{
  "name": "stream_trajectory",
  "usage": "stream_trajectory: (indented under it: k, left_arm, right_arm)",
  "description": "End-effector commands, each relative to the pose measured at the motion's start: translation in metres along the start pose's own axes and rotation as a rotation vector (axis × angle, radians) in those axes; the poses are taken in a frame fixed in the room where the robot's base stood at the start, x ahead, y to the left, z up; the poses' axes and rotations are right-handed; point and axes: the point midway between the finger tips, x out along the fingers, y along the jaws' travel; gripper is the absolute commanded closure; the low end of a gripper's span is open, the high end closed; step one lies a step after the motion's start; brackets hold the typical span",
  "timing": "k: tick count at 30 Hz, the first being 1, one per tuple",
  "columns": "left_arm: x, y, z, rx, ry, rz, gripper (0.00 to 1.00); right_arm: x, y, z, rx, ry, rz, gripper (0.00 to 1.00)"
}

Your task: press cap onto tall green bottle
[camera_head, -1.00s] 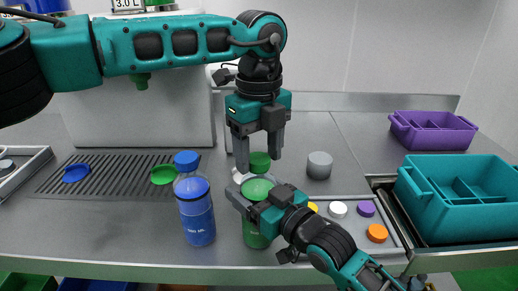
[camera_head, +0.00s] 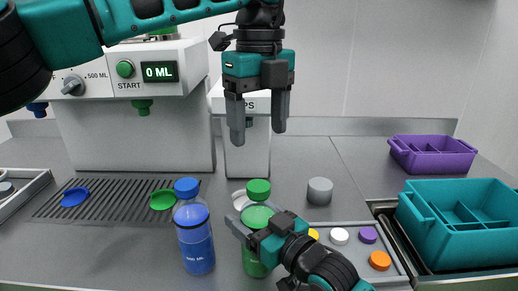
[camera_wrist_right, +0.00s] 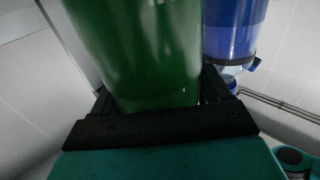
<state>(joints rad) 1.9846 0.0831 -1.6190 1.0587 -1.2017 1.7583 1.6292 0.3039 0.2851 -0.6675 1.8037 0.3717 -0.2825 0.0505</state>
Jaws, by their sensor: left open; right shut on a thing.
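The tall green bottle (camera_head: 254,262) stands upright at the front middle of the counter. A green cap (camera_head: 258,188) sits on top of it; I cannot tell how tightly it is seated. My right gripper (camera_head: 258,232) is shut around the bottle's upper body from the front right. In the right wrist view the green bottle (camera_wrist_right: 140,45) fills the space between the fingers. My left gripper (camera_head: 258,135) is open and empty, pointing down above the cap and clear of it.
A blue-capped bottle (camera_head: 195,240) stands close to the left. A grey cylinder (camera_head: 319,191) stands behind right. Loose caps lie at right, including an orange cap (camera_head: 380,260). A teal bin (camera_head: 465,240) and purple bin (camera_head: 432,158) are further right. The filling machine (camera_head: 140,130) is behind.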

Motion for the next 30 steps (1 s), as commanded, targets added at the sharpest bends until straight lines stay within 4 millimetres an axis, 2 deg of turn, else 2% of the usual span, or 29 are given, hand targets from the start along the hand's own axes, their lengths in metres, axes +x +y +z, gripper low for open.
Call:
stream_trajectory:
  k: [4, 13, 14, 21, 30]
  left_arm:
    - [-0.0123, 0.0, -0.0004, 0.0, 0.0, 0.0, 0.27]
    - [-0.0145, 0.0002, -0.0003, 0.0, 0.001, 0.0, 0.27]
    - [-0.0144, 0.0002, -0.0003, 0.0, 0.001, 0.0, 0.27]
    - [-0.0142, 0.0002, -0.0003, 0.0, 0.001, 0.0, 0.27]
    - [-0.0143, 0.0002, -0.0002, 0.0, 0.001, 0.0, 0.27]
  right_arm:
    - [-0.0001, -0.0001, 0.0006, 0.0, -0.001, 0.0, 0.79]
    - [-0.0001, -0.0001, 0.0005, 0.0, -0.001, 0.0, 0.79]
    - [-0.0001, -0.0001, 0.0005, 0.0, -0.001, 0.0, 0.22]
    - [-0.0001, -0.0001, 0.0003, 0.0, -0.001, 0.0, 0.0]
    - [-0.004, 0.0001, 0.0003, 0.0, -0.001, 0.0, 0.0]
